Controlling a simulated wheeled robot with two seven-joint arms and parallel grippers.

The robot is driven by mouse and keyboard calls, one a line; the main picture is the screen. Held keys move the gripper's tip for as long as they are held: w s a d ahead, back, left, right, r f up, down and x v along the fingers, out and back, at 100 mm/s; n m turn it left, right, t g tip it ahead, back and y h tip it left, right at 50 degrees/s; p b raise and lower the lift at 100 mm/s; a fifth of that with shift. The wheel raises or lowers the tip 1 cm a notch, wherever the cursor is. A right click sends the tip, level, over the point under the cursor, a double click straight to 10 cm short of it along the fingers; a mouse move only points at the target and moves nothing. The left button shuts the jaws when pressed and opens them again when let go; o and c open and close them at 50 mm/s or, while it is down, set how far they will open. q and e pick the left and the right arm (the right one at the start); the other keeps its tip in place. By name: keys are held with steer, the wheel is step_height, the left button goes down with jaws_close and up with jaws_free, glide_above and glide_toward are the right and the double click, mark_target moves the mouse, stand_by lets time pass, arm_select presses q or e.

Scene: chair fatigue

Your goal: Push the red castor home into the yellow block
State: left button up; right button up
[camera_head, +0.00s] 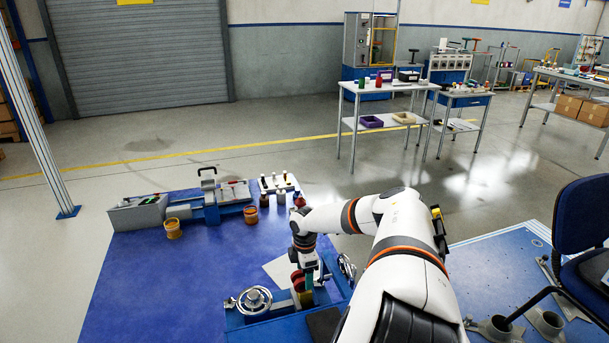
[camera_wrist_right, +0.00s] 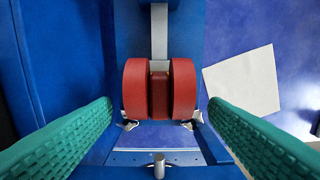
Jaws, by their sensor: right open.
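The red castor (camera_wrist_right: 134,90) shows in the wrist view as two thick red wheels side by side, centred ahead of my right gripper. It also shows in the head view (camera_head: 297,282), close beside the gripper. The yellow block (camera_head: 306,299) is a small patch below the castor in the head view. In the wrist view the castor hides nearly all of it, so I cannot tell how deep the castor sits. My right gripper (camera_wrist_right: 160,113) is open, its green ridged fingers wide apart on either side, with nothing held. My left gripper is out of view.
A blue fixture (camera_head: 238,322) with silver handwheels (camera_head: 254,300) surrounds the castor. A white sheet (camera_wrist_right: 242,82) lies to its right in the wrist view. A grey vice-like bench unit (camera_head: 210,203), an orange cup (camera_head: 173,229) and small parts stand farther back. The blue surface (camera_head: 150,285) at left is clear.

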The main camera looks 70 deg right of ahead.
step_height(320, 180, up, 11)
steer(key=shift+f+p, duration=0.15)
steer(key=shift+p, duration=0.3)
stand_by(0.3)
